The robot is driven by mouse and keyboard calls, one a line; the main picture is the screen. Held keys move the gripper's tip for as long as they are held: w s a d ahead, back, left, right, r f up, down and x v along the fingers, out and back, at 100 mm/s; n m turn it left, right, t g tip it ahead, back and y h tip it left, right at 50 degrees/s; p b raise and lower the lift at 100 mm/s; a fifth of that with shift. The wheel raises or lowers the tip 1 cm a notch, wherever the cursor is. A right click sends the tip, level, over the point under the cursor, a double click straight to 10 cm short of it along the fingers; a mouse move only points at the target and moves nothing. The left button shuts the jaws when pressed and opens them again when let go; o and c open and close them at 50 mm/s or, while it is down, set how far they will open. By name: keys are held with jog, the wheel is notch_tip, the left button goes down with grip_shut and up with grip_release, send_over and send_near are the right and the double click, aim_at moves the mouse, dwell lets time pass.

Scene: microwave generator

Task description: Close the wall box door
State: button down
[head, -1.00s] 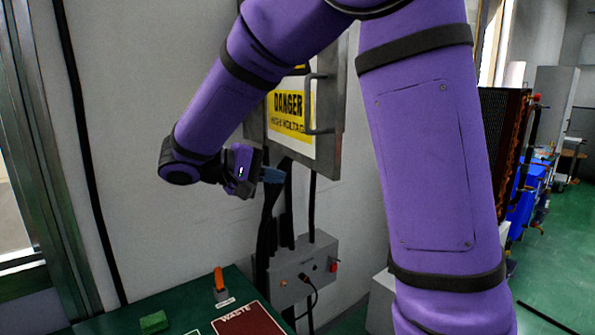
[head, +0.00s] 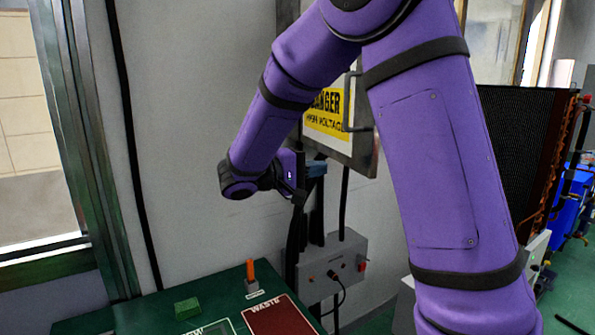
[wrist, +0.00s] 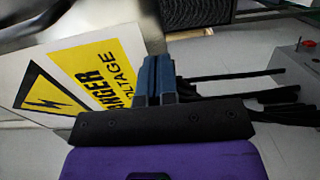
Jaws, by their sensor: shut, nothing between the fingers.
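The wall box door (head: 352,158) is a grey panel with a yellow and white danger sign (head: 325,110) and a bar handle (head: 348,100). My arm hides much of it in the head view, and I cannot tell how far it stands open. My gripper (head: 314,168) is just below the door's lower left part, its blue fingertips shut and empty. In the wrist view the shut fingers (wrist: 158,80) are beside the sign (wrist: 80,75), close to the door's edge. I cannot tell whether they touch it.
Black cables (head: 318,215) run down the wall to a grey control box (head: 335,268) below my gripper. A green bench (head: 140,318) with an orange-handled switch (head: 251,272) and a green block (head: 187,309) is at lower left. A black finned unit (head: 515,150) stands to the right.

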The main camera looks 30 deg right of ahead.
aim_at(346, 164)
jog(key=shift+s+d, duration=0.2)
jog(key=shift+d, duration=1.05)
jog(key=shift+s+d, duration=0.15)
jog(key=shift+d, duration=1.1)
jog(key=shift+d, duration=0.1)
